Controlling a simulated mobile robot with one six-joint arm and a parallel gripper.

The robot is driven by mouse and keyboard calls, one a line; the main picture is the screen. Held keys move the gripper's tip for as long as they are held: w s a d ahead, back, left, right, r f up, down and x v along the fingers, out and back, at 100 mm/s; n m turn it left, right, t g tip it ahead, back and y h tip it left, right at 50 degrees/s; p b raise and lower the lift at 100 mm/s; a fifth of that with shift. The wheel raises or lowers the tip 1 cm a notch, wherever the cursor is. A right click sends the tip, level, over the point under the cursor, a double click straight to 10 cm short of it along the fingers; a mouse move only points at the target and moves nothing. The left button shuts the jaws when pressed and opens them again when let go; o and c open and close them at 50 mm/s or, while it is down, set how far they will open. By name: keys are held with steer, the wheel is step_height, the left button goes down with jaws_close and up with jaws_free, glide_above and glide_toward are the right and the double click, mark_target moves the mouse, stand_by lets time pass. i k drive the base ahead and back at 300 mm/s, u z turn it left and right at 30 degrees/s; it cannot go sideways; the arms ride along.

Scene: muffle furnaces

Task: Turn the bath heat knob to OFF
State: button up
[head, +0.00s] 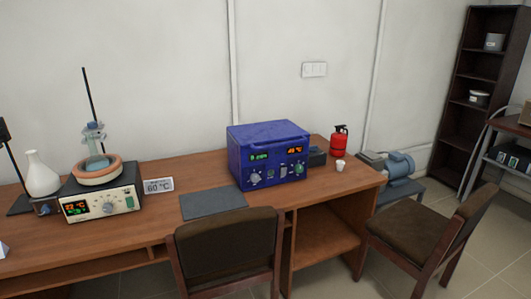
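A cream and black heating unit (103,205) stands on the left of the desk, with a bath-like ring (97,171) and glassware on top. Its front has a lit display (76,208) reading about 22 °C and a round knob (109,208). A blue box (268,155) stands right of centre, with two lit displays and a left knob (255,182) and a right knob (299,168). The knob labels and pointer positions are too small to read, so I cannot tell which knob is marked bath heat. My gripper is not in view.
A sign (158,185) reading 60 °C and a dark grey mat (212,203) lie between the units. A white flask (41,176) is at far left. A red extinguisher (339,141) and white cup (340,166) are at right. Two chairs (225,246) (428,226) stand in front.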

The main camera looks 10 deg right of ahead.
mark_target(299, 168)
steer(key=z, duration=0.05)
steer(key=i, duration=1)
steer(key=u, duration=0.05)
